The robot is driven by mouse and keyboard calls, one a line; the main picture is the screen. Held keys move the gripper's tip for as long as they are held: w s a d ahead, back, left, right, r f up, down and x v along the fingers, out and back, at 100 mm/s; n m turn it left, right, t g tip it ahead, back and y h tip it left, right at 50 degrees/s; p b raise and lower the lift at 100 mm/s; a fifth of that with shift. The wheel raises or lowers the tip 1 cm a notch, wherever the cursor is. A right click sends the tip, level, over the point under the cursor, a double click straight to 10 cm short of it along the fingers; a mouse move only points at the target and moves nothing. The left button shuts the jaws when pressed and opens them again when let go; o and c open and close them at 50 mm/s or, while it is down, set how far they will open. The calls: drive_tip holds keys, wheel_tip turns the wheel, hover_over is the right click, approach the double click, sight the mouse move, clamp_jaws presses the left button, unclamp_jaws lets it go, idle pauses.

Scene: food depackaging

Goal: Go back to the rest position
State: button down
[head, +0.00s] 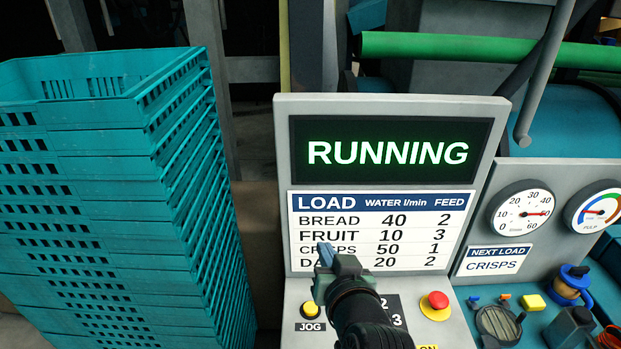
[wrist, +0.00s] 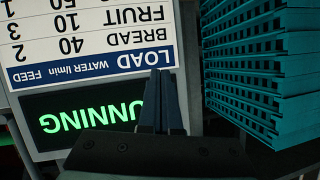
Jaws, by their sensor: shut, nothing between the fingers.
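My gripper (head: 326,254) is in front of the lower part of the control panel (head: 283,180) in the head view, over the load table (head: 382,231). Its fingers are together and empty. In the wrist view my gripper (wrist: 160,78) shows with its fingers side by side against the panel, which appears upside down. The screen (head: 390,150) reads RUNNING in green. The load table lists bread, fruit, crisps and a row partly hidden by my arm. I cannot tell whether the fingertips touch the panel.
A tall stack of teal crates (head: 110,200) stands at the left. Two gauges (head: 523,213) and a NEXT LOAD: CRISPS sign (head: 492,261) are at the right. Small items lie on the teal surface below.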

wheel_tip(320, 180, up, 14)
drive_tip(key=t+b, duration=0.2)
drive_tip(key=t, duration=0.2)
drive_tip(key=s+a+r+t+h+b, duration=0.1)
drive_tip(key=s+r+t, duration=0.4)
drive_tip(key=s+r, duration=0.3)
drive_tip(key=s+a+r+t+h+b, duration=0.1)
drive_tip(key=s+r+t, duration=0.3)
drive_tip(key=s+r, duration=0.5)
wheel_tip(320, 180, up, 8)
drive_tip(key=shift+a+f+t+h+b, duration=0.1)
drive_tip(key=shift+a+t+h+b, duration=0.2)
drive_tip(key=shift+a+t+b, duration=0.1)
drive_tip(key=shift+w, duration=0.1)
